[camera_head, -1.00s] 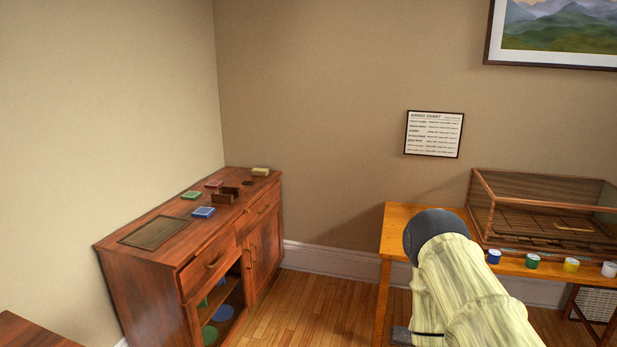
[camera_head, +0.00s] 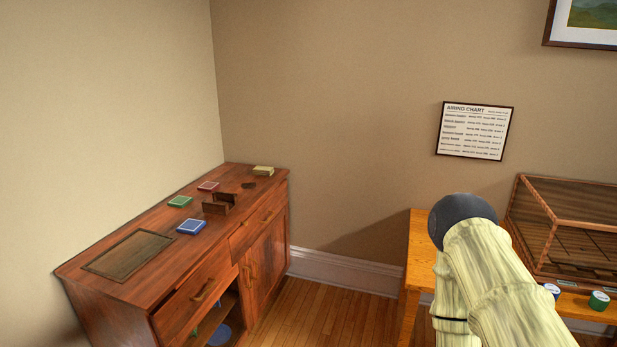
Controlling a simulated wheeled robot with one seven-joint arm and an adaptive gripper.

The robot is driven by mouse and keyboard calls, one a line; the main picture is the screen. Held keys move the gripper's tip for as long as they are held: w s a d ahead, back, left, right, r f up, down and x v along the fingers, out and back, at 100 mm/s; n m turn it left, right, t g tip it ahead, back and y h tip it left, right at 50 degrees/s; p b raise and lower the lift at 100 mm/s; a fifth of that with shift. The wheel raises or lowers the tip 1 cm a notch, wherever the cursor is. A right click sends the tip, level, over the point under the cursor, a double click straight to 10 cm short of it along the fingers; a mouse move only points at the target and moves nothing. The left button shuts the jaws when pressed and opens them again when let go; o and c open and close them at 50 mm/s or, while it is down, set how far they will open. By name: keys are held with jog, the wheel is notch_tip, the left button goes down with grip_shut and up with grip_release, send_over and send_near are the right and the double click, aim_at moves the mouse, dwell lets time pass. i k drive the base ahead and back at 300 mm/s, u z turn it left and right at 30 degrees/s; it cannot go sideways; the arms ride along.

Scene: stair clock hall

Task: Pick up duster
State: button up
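I cannot tell for sure which thing is the duster. A small pale yellow block (camera_head: 263,170) lies at the far right end of the wooden sideboard top (camera_head: 165,285); it may be the duster. My arm, in a pale yellow sleeve with a dark rounded end, shows at the right, well apart from the sideboard. The fingers of my gripper do not show.
On the sideboard are a brown wooden holder (camera_head: 220,203), green (camera_head: 180,201), red (camera_head: 208,186) and blue (camera_head: 191,227) squares, a small dark piece (camera_head: 249,184) and a dark panel (camera_head: 130,255). A table (camera_head: 420,235) with a glass case (camera_head: 565,235) stands right. Floor (camera_head: 335,318) between is clear.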

aim_at(265, 171)
jog(key=i, duration=3.2)
jog(key=u, duration=1.05)
